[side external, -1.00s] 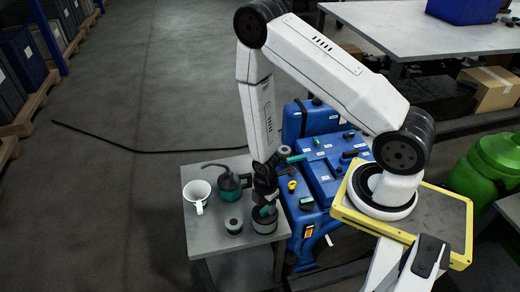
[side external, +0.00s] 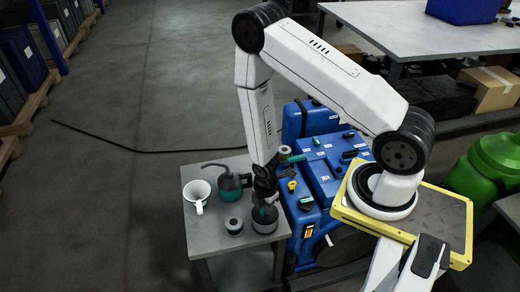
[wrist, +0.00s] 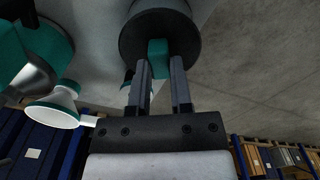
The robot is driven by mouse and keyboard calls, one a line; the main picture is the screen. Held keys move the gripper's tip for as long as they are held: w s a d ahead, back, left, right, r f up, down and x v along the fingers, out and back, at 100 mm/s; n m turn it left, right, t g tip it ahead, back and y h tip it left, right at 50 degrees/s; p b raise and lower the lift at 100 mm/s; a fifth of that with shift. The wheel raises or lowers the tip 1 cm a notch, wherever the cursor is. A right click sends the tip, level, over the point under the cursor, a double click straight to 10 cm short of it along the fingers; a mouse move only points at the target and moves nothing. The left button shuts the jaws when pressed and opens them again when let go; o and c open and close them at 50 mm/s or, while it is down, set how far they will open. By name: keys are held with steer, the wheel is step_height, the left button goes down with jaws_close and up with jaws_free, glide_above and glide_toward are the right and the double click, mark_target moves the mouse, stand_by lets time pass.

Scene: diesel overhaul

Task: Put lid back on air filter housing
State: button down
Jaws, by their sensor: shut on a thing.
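A dark round piece with a teal grip, apparently the lid (side external: 265,215), is at the right side of the small grey table. My gripper (side external: 265,198) points down at it from above. In the wrist view, my gripper (wrist: 158,65) is shut on the teal grip (wrist: 158,52), with the dark round body (wrist: 160,28) just beyond the fingertips. I cannot tell whether the piece rests on the table, on another part, or slightly above. The air filter housing cannot be made out with certainty.
The blue engine (side external: 335,160) stands directly right of the table. Open floor lies left.

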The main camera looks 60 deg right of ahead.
steer(key=shift+r, duration=0.2)
steer(key=shift+r, duration=3.3)
steer(key=shift+r, duration=0.1)
step_height(320, 180, up, 13)
steer(key=w+d+m, duration=0.3)
steer(key=w+d, duration=0.6)
steer(key=d, duration=0.5)
steer(key=d+m, duration=0.3)
steer(key=d, duration=1.5)
step_height(320, 180, down, 11)
steer(key=d, duration=0.1)
steer(key=shift+w, duration=0.2)
